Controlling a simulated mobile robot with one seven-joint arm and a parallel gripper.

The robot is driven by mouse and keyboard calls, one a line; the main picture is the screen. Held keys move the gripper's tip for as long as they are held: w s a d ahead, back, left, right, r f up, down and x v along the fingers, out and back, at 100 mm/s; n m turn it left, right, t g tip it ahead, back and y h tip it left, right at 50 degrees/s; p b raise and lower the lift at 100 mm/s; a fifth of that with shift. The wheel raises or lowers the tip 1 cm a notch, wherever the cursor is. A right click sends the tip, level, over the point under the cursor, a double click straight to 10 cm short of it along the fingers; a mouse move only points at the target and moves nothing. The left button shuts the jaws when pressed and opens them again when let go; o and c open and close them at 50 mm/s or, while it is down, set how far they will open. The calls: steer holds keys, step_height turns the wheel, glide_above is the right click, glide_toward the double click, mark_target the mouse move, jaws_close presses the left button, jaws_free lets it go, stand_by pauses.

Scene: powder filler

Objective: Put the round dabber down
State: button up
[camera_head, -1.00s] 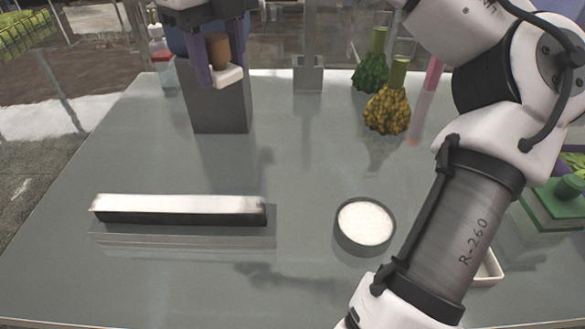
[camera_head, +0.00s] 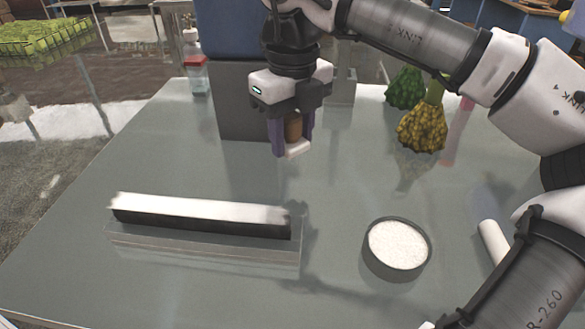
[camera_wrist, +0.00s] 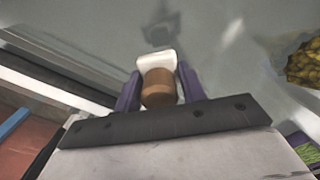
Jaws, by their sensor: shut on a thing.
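The round dabber (camera_head: 294,127) has a brown, wood-like handle and a white pad at its lower end. My gripper (camera_head: 293,137) is shut on the handle with its purple fingers and holds the dabber above the grey table (camera_head: 200,167), at the back middle. In the wrist view the dabber (camera_wrist: 158,88) sits between the two purple fingers (camera_wrist: 160,92), pad pointing away from the palm. Bare table shows beyond the pad, with a dark shadow on it.
A long white-topped bar (camera_head: 200,214) lies front left. A round dish of white powder (camera_head: 397,245) stands front right. A grey block (camera_head: 243,110) stands behind my gripper. Yellow (camera_head: 422,128) and green (camera_head: 404,88) gourd-like things stand back right. The table between is clear.

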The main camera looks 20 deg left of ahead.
mark_target(292, 115)
steer(key=shift+f, duration=3.5)
steer(key=shift+f, duration=0.15)
steer(key=o, duration=0.9)
step_height(292, 115, up, 12)
steer(key=shift+r, duration=0.2)
